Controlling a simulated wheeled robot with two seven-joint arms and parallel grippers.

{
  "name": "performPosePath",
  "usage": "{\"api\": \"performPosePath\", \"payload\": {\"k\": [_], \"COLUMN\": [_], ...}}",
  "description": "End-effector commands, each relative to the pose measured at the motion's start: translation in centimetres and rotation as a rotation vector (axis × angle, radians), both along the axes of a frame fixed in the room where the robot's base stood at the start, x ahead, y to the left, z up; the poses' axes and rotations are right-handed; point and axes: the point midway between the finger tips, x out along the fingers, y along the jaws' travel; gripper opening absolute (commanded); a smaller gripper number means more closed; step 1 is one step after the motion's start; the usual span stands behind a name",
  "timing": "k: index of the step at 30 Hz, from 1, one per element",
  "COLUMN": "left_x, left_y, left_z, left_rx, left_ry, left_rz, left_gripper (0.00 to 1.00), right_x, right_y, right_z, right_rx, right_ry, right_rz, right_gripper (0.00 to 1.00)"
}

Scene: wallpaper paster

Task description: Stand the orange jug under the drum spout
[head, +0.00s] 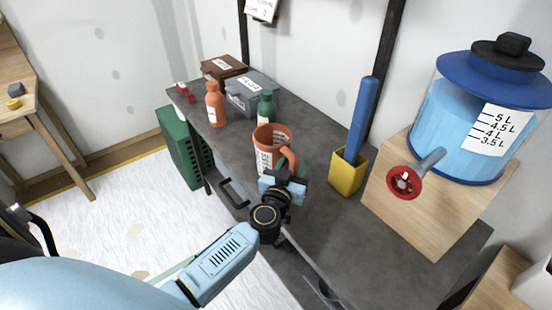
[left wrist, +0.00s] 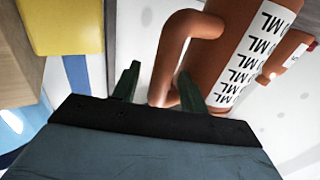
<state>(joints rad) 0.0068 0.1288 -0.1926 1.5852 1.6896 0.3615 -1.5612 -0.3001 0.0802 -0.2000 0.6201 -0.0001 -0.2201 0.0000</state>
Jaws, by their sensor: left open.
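The drum (head: 455,125) holds blue liquid and stands on a wooden block at the right. Its spout (head: 430,162) ends in a red knob (head: 404,182) over the bench. My right gripper is not in view.
A yellow holder (head: 347,173) with a blue stick (head: 362,115) stands between jug and drum. An orange bottle (head: 214,103), a green bottle (head: 266,104) and a grey box (head: 250,92) are behind the jug. The bench (head: 390,238) is clear before the wooden block (head: 420,217).

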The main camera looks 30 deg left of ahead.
Motion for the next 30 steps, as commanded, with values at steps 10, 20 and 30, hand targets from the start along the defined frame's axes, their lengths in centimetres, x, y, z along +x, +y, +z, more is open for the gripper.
{"api": "performPosePath", "payload": {"k": [10, 20, 30], "left_x": [0.0, 0.0, 0.0], "left_y": [0.0, 0.0, 0.0], "left_z": [0.0, 0.1, 2.9], "left_rx": [0.0, 0.001, 0.002], "left_ry": [0.0, -0.003, -0.004], "left_rz": [0.0, 0.0, 0.0], "left_gripper": [0.02, 0.0, 0.0], "right_x": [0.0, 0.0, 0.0], "right_y": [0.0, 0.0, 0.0], "right_z": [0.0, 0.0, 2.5], "right_rx": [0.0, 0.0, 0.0], "right_ry": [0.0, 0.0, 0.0], "right_rz": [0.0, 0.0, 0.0], "right_gripper": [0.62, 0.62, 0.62]}}
